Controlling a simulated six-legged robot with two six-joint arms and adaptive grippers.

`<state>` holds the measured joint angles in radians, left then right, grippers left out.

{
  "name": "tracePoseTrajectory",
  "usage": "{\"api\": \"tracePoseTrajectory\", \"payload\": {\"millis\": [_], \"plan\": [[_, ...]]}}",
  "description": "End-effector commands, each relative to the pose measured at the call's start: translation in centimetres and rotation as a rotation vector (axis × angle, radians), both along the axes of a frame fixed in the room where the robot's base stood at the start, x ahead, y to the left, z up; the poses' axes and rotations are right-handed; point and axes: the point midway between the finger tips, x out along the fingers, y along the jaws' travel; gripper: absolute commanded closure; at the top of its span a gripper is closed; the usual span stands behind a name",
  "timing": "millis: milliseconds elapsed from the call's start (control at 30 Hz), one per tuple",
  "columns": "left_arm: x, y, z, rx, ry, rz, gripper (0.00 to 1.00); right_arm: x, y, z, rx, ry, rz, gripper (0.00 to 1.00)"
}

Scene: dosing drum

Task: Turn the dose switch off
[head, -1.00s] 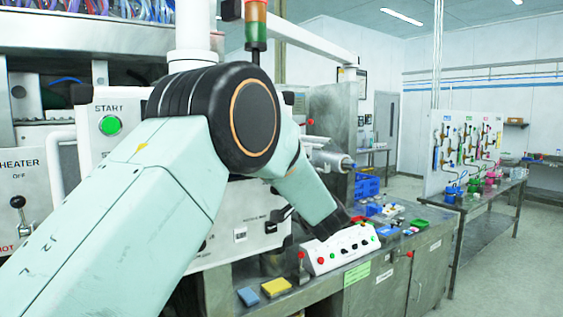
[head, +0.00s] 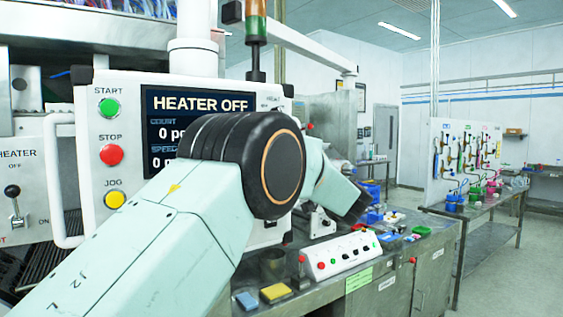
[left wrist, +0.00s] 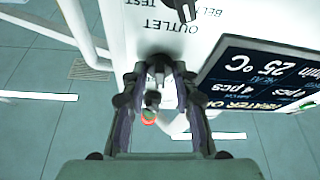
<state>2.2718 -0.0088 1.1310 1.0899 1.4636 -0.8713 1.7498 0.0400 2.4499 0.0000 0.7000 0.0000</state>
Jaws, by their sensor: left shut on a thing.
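In the left wrist view, my left gripper (left wrist: 163,72) is at a white panel (left wrist: 165,45) with the labels OUTLET, TEST and BELT. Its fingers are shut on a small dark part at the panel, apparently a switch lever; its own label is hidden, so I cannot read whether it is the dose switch. In the head view, my left arm crosses in front of the panel, and the gripper itself is hidden. Another black knob (left wrist: 187,10) sits above the OUTLET label. The display (left wrist: 265,85) beside the gripper is partly in view. My right gripper is not in view.
The head view shows the display (head: 198,104) reading HEATER OFF, with START, STOP and JOG buttons (head: 113,200) to its left. A HEATER lever (head: 14,205) is far left. A white control box (head: 342,253) stands on the steel bench, with sponges (head: 274,292) before it.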

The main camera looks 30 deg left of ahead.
Motion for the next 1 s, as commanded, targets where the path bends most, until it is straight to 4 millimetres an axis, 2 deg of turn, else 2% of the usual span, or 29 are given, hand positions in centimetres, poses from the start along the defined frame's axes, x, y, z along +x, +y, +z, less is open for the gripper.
{"api": "tracePoseTrajectory", "payload": {"millis": [200,500,1000], "plan": [[0.15,-0.20,-0.05,-0.062,-0.156,-0.001,1.00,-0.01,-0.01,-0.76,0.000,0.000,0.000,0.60],[0.23,-0.19,0.05,-0.121,-0.295,-0.001,1.00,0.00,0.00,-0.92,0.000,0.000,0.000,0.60],[0.21,-0.18,0.13,-0.143,-0.347,0.000,1.00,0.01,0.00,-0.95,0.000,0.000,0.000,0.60]]}}
